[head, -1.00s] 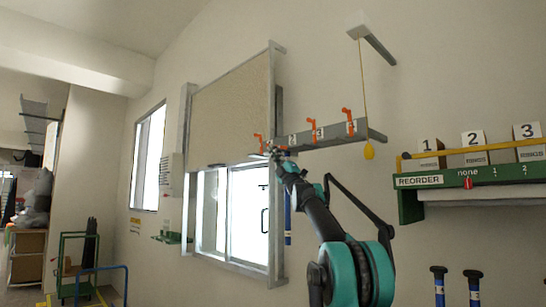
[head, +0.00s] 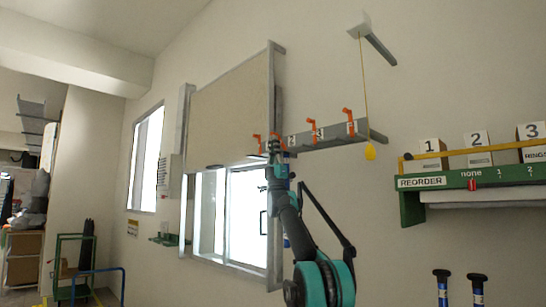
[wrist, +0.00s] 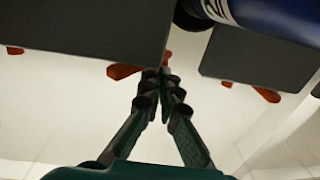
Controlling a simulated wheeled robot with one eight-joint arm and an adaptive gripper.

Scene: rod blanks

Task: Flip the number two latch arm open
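A grey rack beam (head: 332,134) on the wall carries several orange latch arms. One latch arm (head: 348,116) and another (head: 316,128) stand up on its right and middle. Small white number labels sit on its face; the left one (head: 291,140) seems to read 2. My gripper (head: 274,143) is at the beam's left end, beside orange parts. In the wrist view its fingers (wrist: 161,77) are drawn together, their tips close to an orange latch piece (wrist: 125,71) beneath a dark block (wrist: 85,30). I cannot see whether they touch it.
A blue rod (wrist: 265,17) with a partly visible label and a second dark block (wrist: 265,55) are close to the right of my gripper. A yellow pull cord (head: 364,90) hangs at the beam's right end. A shutter (head: 232,112) is at left and a green reorder shelf (head: 412,208) at right.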

